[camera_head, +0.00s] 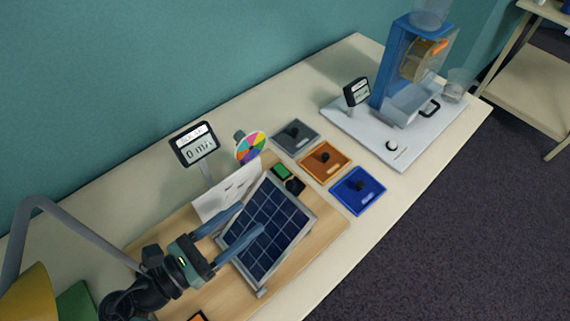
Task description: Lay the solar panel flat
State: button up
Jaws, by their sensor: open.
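The solar panel (264,226) is dark blue with a pale grid and a light frame. It stands tilted on a wooden board (312,241) on the table. My gripper (250,222) comes in from the lower left. Its two blue-grey fingers are spread apart and overlap the panel's left part in the picture. I cannot tell whether either finger touches the panel. The panel's hinge or support behind it is mostly hidden.
A display on a post (195,146), a coloured wheel (251,147) and a white card (222,195) stand behind the panel. Grey (281,134), orange (310,162) and blue (344,199) trays lie to the right. A blue apparatus (398,62) stands on a white base at the far right.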

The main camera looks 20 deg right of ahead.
aim_at(288, 188)
jog(key=p+x, duration=0.2)
jog(key=x, duration=0.8)
jog(key=shift+d, duration=0.4)
jog(key=shift+w+d+f, duration=0.1)
jog(key=shift+w+d, duration=0.2)
jog(key=shift+d, duration=0.35)
grip_shut()
